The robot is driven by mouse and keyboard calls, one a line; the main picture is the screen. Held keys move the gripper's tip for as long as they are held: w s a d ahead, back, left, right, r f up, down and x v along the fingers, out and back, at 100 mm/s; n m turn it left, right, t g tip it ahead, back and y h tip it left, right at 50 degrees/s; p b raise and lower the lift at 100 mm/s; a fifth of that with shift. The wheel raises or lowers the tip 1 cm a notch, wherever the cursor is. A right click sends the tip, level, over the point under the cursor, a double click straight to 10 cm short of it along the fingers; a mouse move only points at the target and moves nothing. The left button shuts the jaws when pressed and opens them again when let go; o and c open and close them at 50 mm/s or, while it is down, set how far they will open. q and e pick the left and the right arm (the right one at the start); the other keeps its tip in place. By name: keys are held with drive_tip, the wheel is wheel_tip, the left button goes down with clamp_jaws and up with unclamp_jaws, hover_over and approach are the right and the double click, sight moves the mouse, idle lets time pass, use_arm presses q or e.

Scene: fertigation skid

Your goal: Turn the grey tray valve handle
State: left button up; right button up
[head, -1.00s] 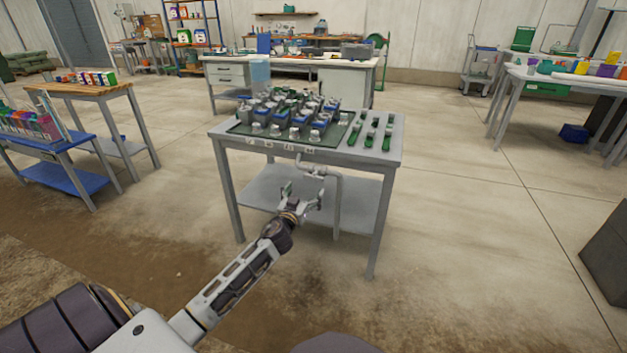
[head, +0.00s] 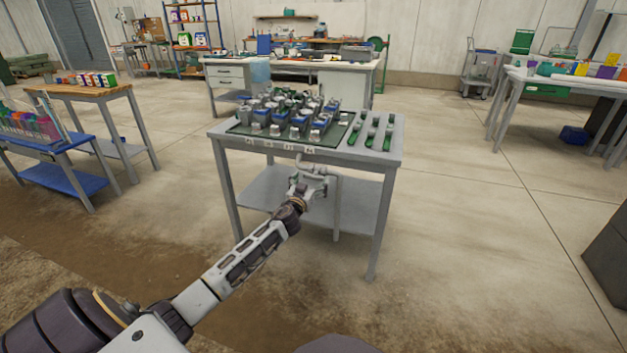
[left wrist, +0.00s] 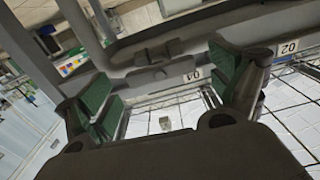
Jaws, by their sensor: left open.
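The grey tray valve (head: 318,171) sits on a grey pipe below the front edge of the tray table. My left gripper (head: 310,188) is right in front of it in the head view and covers part of it. In the left wrist view, my left gripper (left wrist: 162,88) is open, with green pads on both sides. A grey handle-like bar (left wrist: 148,76) shows between the fingers, near a label reading 04. I see no grip on it, and cannot tell whether a finger touches it. My right gripper is not in view.
The grey table (head: 390,152) carries a green tray crowded with small fittings and several green-handled pieces. The downward pipe (head: 338,210) stands close right of my gripper. A lower shelf (head: 262,190) lies behind. The floor in front is clear.

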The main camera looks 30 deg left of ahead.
use_arm(q)
drive_tip(key=shift+x, duration=0.85)
drive_tip(key=shift+w+a+b, duration=0.15)
drive_tip(key=shift+w+b, duration=0.2)
drive_tip(key=shift+w, duration=0.2)
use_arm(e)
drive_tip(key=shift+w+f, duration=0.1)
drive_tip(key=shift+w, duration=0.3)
use_arm(q)
drive_tip(key=c, duration=1)
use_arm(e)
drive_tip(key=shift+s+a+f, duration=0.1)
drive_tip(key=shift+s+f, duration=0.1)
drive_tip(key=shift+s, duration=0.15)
